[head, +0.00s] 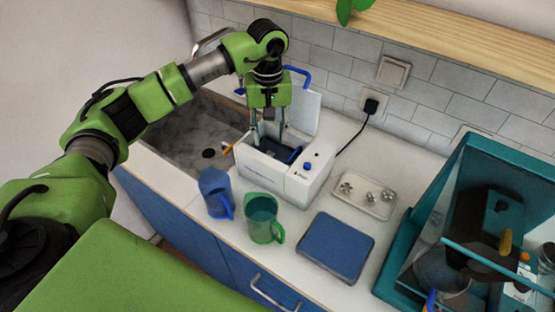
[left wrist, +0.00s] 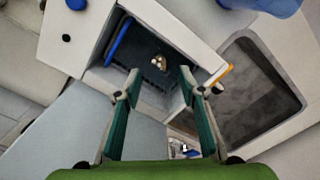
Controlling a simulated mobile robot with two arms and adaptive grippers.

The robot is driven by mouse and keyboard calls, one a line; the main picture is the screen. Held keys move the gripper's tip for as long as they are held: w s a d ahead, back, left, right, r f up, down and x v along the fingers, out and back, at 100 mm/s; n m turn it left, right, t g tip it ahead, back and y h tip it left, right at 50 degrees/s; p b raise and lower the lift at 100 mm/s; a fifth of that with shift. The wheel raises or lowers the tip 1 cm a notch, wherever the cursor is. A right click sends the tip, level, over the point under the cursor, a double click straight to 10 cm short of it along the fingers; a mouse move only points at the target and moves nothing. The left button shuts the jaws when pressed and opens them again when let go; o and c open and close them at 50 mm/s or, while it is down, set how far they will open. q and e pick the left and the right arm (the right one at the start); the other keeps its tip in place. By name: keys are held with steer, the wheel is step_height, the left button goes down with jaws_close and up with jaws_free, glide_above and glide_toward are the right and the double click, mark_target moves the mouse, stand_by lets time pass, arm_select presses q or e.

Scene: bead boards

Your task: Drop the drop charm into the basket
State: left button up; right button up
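A white box-shaped machine (head: 302,185) with its lid up (head: 302,108) stands on the counter, a dark basket (head: 268,150) inside its opening. My left gripper (head: 268,137) is above this opening, fingers pointing down. In the left wrist view its two fingers (left wrist: 158,88) are spread, with nothing touching both. A small shiny charm (left wrist: 159,62) shows beyond the fingertips, against the dark basket floor (left wrist: 138,48). It is too small to tell whether it is the drop charm. My right gripper is out of view.
A white tray (head: 348,203) with several small metal pieces lies right of the machine. A blue mug (head: 214,190), a green mug (head: 261,215) and a blue pad (head: 335,247) stand in front. A sink (head: 185,135) is at left, a teal-framed case (head: 395,275) at right.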

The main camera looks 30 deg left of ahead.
arm_select(q)
steer(key=shift+r, duration=0.25)
step_height(320, 180, up, 12)
steer(key=shift+f, duration=0.25)
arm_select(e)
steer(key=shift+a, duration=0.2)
